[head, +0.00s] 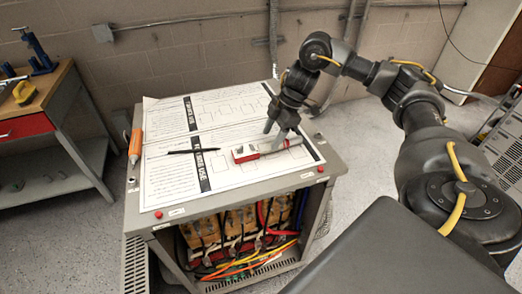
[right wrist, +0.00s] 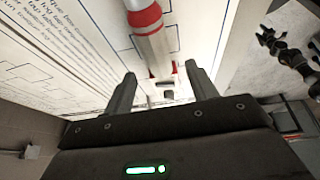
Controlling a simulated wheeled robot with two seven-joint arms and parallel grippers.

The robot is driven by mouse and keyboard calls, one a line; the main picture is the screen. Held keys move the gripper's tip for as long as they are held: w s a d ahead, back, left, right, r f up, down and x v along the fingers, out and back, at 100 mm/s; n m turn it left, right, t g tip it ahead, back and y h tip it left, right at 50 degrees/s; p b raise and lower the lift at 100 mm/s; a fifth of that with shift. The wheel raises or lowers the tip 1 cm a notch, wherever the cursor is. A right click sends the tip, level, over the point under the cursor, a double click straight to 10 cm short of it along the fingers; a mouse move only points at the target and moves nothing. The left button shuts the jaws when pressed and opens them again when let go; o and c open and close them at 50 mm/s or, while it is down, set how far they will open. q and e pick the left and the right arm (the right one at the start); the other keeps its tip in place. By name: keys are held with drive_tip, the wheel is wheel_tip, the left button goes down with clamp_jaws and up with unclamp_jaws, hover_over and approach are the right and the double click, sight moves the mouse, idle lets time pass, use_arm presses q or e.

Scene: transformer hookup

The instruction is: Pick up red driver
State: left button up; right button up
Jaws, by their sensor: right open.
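The red driver (head: 245,153), with a white body and red parts, lies on the printed sheets on top of the transformer cabinet. In the right wrist view the driver (right wrist: 153,42) shows as a pale shaft with red bands, running in from the top edge to between the finger lines. My right gripper (head: 283,128) points down over the driver's right part. Its two fingers (right wrist: 160,78) are open, one on each side of the driver's line, and I cannot see contact. My left gripper is not in view.
An orange-handled tool (head: 135,146) lies at the cabinet's left edge, and a thin black pen (head: 192,151) lies on the sheets (head: 165,184). The cabinet (head: 330,167) has an open front with coils and coloured wires. A workbench (head: 62,75) stands at the left.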

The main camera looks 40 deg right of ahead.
sight(265, 144)
drive_tip(key=x, duration=0.4)
drive_tip(key=shift+w+a, duration=0.15)
drive_tip(key=shift+a, duration=0.1)
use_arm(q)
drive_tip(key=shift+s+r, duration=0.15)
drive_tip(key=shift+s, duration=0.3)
use_arm(e)
drive_tip(key=shift+r, duration=0.1)
drive_tip(key=c, duration=1.2)
drive_tip(key=shift+w, duration=0.1)
drive_tip(key=shift+c, duration=0.2)
drive_tip(key=shift+r, duration=0.5)
wheel_tip(265, 144, up, 3)
drive_tip(key=shift+f, duration=0.15)
use_arm(q)
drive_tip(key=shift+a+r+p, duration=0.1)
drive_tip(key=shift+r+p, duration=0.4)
drive_tip(key=shift+p, duration=0.25)
use_arm(e)
drive_tip(key=s+a+r, duration=0.8)
drive_tip(key=s+r, duration=0.1)
drive_tip(key=s, duration=0.2)
drive_tip(key=shift+a, duration=0.3)
drive_tip(key=shift+s+r, duration=0.1)
drive_tip(key=shift+r, duration=0.05)
